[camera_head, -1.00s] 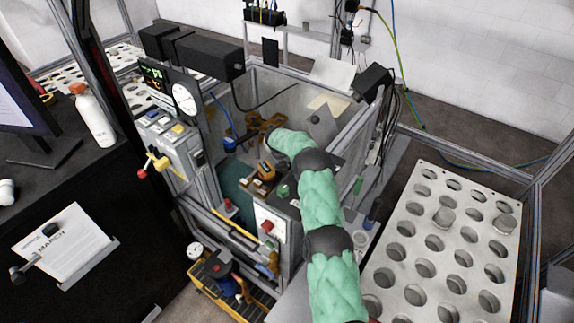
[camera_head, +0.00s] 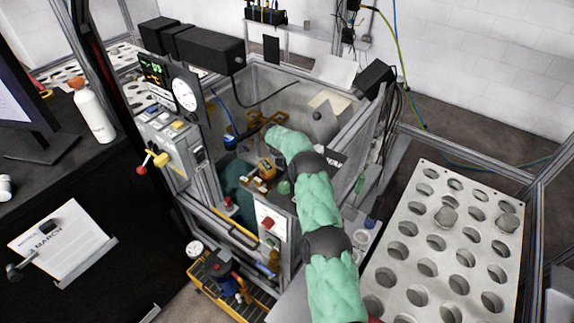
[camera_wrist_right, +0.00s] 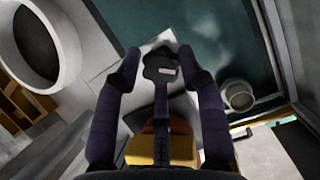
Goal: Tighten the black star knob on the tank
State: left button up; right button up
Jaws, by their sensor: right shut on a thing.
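The black star knob (camera_wrist_right: 163,66) shows in the right wrist view, over a light grey plate. The knob cannot be made out there, and the arm hides part of the tank area. My left gripper is in neither view.
A panel with a round gauge (camera_head: 185,94) stands left of the tank. A perforated rack (camera_head: 448,222) stands at the right, and a yellow-edged tray (camera_head: 228,290) lies low in front. In the wrist view a round white ring (camera_wrist_right: 40,45) is close at the left.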

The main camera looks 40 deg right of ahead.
jog(key=shift+d+r+m+b, duration=0.15)
jog(key=shift+d+m+b, duration=0.15)
jog(key=shift+m, duration=0.3)
jog(key=shift+r, duration=0.1)
jog(key=o, duration=1.1)
jog(key=shift+d, duration=0.1)
jog(key=shift+s, duration=0.1)
jog(key=shift+a+r, duration=0.1)
jog(key=shift+a, duration=0.15)
jog(key=v, duration=1.1)
jog(key=shift+a+r, duration=0.2)
